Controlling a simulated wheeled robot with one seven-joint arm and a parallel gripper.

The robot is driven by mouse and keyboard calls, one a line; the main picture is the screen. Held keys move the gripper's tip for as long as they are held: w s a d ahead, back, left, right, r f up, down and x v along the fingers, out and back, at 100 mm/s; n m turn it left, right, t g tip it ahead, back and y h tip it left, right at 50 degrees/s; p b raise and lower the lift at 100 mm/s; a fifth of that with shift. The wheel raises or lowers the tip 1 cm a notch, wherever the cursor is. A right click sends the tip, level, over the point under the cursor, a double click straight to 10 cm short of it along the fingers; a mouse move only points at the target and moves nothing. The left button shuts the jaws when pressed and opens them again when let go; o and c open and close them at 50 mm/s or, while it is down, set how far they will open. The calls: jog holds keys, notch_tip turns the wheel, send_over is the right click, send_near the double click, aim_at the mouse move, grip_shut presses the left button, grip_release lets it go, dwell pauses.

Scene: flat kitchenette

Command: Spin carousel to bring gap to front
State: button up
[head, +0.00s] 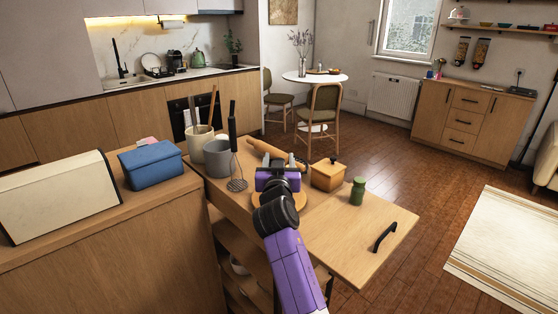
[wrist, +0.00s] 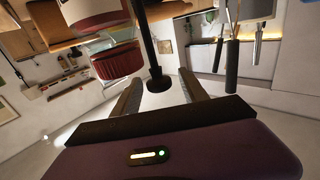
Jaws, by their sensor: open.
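The carousel (head: 299,206) looks like a round wooden disc on the counter in the head view. My arm and gripper cover most of it, so its gap cannot be made out. My gripper (head: 277,178) is over the disc. In the wrist view my gripper (wrist: 160,88) has its two dark fingers apart, with nothing held. A dark upright rod with a rounded end (wrist: 157,80) shows between the fingers, close to the tips. A jar with a ribbed red lid (wrist: 115,62) is just left of the rod. Whether rod and jar belong to the carousel is unclear.
A whisk (head: 233,140), a grey crock (head: 217,157) and a cream utensil crock (head: 199,143) stand left of my gripper. A rolling pin (head: 272,150) lies behind. A wooden box (head: 327,175) and green shaker (head: 357,191) stand right. The counter's front right is clear.

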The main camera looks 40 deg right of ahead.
jog(key=shift+c, duration=0.2)
grip_shut()
dwell(1.1)
